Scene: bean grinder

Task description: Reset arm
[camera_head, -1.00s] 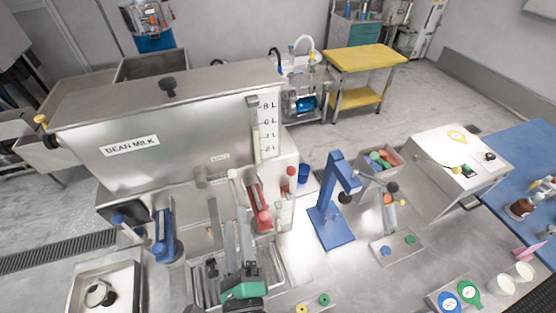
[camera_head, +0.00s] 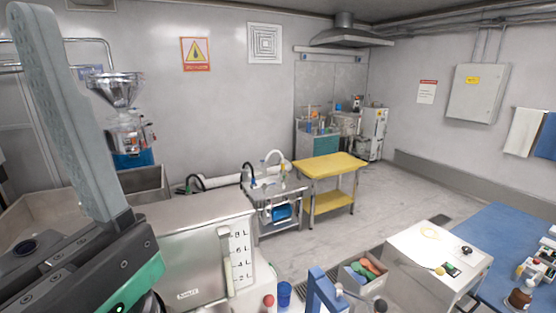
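My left gripper (camera_head: 70,110) is large and close at the left edge of the head view. Its black and green body is at the lower left, and a long grey finger points up. Only one finger shows clearly, so its opening cannot be judged. No object shows at its fingertip. It covers part of the steel bean milk tank (camera_head: 195,255). My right gripper is not in view.
A blue press stand (camera_head: 322,290), blue cup (camera_head: 284,293) and bin of coloured pieces (camera_head: 363,270) stand at the bottom. A white box-shaped unit (camera_head: 432,252) and blue table (camera_head: 505,245) are at right. A yellow-topped cart (camera_head: 330,166) stands behind, with open floor around it.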

